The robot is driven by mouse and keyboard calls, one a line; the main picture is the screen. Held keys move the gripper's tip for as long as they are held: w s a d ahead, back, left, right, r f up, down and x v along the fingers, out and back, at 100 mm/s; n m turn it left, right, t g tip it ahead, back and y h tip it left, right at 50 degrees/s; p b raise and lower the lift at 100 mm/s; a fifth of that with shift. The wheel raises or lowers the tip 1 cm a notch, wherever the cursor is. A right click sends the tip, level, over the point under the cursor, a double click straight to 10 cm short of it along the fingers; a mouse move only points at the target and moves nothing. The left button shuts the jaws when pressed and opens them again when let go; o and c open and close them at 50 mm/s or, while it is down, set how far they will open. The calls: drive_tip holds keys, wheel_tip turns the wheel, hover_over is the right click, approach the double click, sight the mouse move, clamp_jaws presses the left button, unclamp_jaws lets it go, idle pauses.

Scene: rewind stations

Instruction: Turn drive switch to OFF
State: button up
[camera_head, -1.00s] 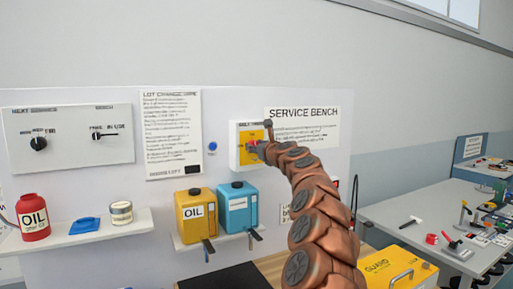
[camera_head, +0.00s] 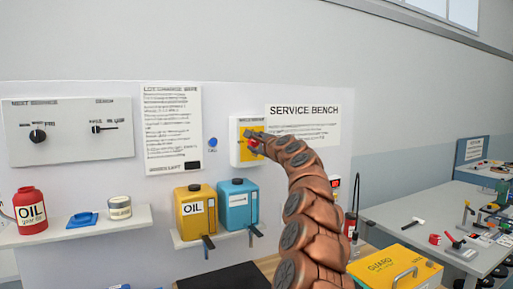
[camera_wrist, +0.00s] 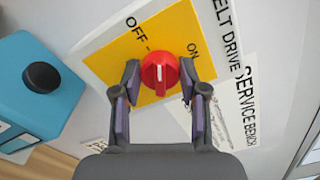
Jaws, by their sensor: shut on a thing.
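The drive switch is a round red knob (camera_wrist: 160,80) with a white mark, on a yellow plate (camera_wrist: 110,58) lettered OFF and ON. In the wrist view the mark runs nearly straight up and down, with OFF to the upper left and ON to the upper right. My gripper (camera_wrist: 160,73) has one finger on each side of the knob and is shut on it. In the head view the switch box (camera_head: 234,152) is white, on the wall panel, and my gripper (camera_head: 254,140) partly covers its yellow face and the red knob.
Yellow (camera_head: 184,222) and blue (camera_head: 238,200) jugs stand on a shelf below the switch box. A SERVICE BENCH sign (camera_head: 303,111) is to its right. A yellow guard case (camera_head: 372,268) lies lower right. A red oil bottle (camera_head: 30,217) stands far left.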

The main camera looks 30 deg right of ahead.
drive_tip(key=shift+f+n+b, duration=0.15)
drive_tip(key=shift+n+b, duration=0.7)
drive_tip(key=shift+n, duration=1.05)
drive_tip(key=shift+a, duration=0.1)
drive_tip(key=o, duration=1.1)
drive_tip(key=shift+o, duration=0.2)
